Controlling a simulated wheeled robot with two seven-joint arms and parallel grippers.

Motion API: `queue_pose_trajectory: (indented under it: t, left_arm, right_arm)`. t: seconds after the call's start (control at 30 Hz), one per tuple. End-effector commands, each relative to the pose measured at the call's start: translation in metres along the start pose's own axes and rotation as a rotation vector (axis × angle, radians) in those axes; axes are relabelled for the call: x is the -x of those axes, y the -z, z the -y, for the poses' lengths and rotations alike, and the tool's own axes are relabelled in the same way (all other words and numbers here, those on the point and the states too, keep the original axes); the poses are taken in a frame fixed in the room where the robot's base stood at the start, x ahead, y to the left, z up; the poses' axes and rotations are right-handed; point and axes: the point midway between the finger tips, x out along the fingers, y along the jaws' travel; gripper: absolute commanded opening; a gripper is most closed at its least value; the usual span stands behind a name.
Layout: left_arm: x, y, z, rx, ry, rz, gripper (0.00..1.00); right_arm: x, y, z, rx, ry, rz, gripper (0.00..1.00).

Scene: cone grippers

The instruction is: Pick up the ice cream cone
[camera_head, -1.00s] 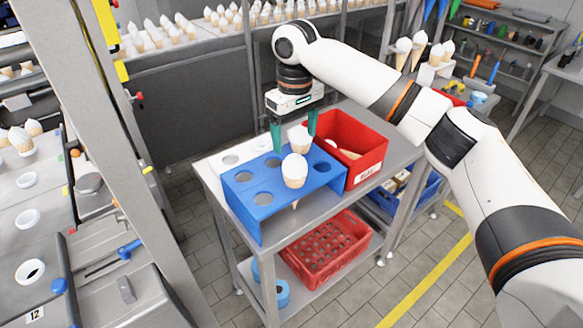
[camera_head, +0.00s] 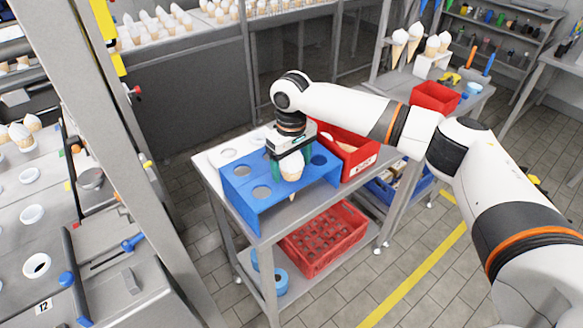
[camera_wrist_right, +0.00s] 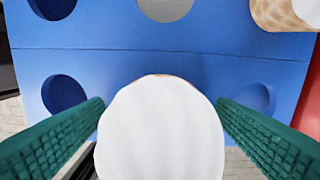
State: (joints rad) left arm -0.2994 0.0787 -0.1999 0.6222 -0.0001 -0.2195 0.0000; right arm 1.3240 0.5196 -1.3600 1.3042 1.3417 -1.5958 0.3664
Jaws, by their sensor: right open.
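An ice cream cone (camera_head: 291,168) with a white top stands in a front hole of the blue rack (camera_head: 236,198). Its tip shows below the rack's top plate. My right gripper (camera_head: 290,172) is down over this cone, with its green fingers on either side. A second cone (camera_wrist_right: 282,14) sits at the top right of that view, in the rack. My left gripper is not in view.
A red bin (camera_head: 362,156) stands right behind the rack on the metal table. A red crate (camera_head: 325,245) is on the lower shelf. More cones (camera_head: 400,46) stand at the back right. Empty rack holes are beside the cone.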

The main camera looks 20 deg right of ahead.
Motion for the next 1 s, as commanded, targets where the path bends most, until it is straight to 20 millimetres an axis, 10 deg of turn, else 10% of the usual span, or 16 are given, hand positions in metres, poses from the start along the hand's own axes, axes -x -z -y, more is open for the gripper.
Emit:
queue_pose_trajectory:
  t: [0.23, 0.63, 1.0]
  left_arm:
    - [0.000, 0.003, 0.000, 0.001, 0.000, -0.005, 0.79]
    - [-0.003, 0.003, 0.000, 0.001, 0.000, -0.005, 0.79]
    - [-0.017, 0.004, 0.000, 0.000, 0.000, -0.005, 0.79]
  right_arm:
    - [0.000, 0.000, 0.000, 0.000, 0.000, 0.000, 0.45]
    - [0.009, -0.001, 0.000, 0.000, 0.000, 0.002, 0.44]
    - [0.079, -0.001, 0.000, -0.001, 0.000, 0.003, 0.44]
